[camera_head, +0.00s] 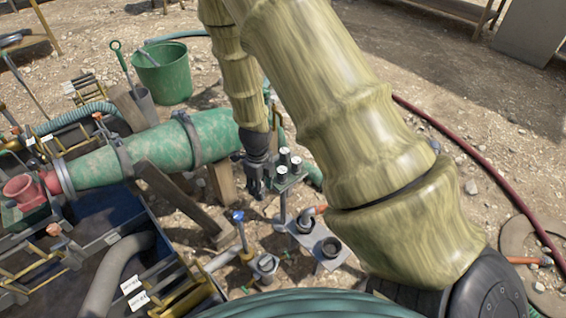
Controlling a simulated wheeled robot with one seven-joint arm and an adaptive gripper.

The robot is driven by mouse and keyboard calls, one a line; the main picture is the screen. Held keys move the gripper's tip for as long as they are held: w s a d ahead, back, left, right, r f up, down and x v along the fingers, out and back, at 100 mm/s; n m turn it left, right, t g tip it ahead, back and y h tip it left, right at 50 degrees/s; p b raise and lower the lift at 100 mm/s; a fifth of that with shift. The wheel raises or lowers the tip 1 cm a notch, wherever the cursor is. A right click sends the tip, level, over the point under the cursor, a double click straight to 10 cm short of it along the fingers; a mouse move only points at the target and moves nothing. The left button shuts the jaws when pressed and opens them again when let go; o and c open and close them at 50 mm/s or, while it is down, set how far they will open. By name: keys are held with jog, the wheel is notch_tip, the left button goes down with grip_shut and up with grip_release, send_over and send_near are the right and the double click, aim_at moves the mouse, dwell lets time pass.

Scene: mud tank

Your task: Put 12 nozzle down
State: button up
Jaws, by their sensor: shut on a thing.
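My gripper (256,180) is small and dark at the end of my bamboo-patterned arm, near the middle of the picture. It points down and is shut on the nozzle, which is mostly hidden by the dark fingers; no number can be read. Just to its right is a small stand (287,184) on a thin post, holding several short dark cylinders with pale tops (283,152). I cannot tell whether the gripper touches the stand. Below right are grey plates with round dark sockets (331,247), one with an orange-ended piece (313,211).
A large green pipe (150,152) on wooden supports lies left of my gripper. A blue-topped post (238,216) stands below it. A green bucket (165,73) is at the back. A dark tank (92,205) fills the lower left. A red hose (470,152) crosses gravel on the right.

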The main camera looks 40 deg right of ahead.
jog(key=shift+w+d+f+b, duration=0.55)
jog(key=shift+w+d+f, duration=0.3)
jog(key=shift+w+d, duration=1.05)
jog(key=shift+w+d+f+b, duration=0.6)
jog(key=shift+w+d+f, duration=0.3)
jog(key=shift+w+d, duration=1)
jog(key=shift+w+d+f+b, duration=0.55)
jog(key=shift+w+d+f, duration=0.3)
jog(key=shift+w+d, duration=1.05)
jog(key=shift+s+d+f, duration=0.1)
jog(key=shift+s+d, duration=0.2)
jog(key=shift+s, duration=0.05)
jog(key=o, duration=0.8)
jog(key=shift+c, duration=0.2)
notch_tip(320, 180, up, 12)
jog(key=p, duration=0.2)
jog(key=shift+p, duration=0.3)
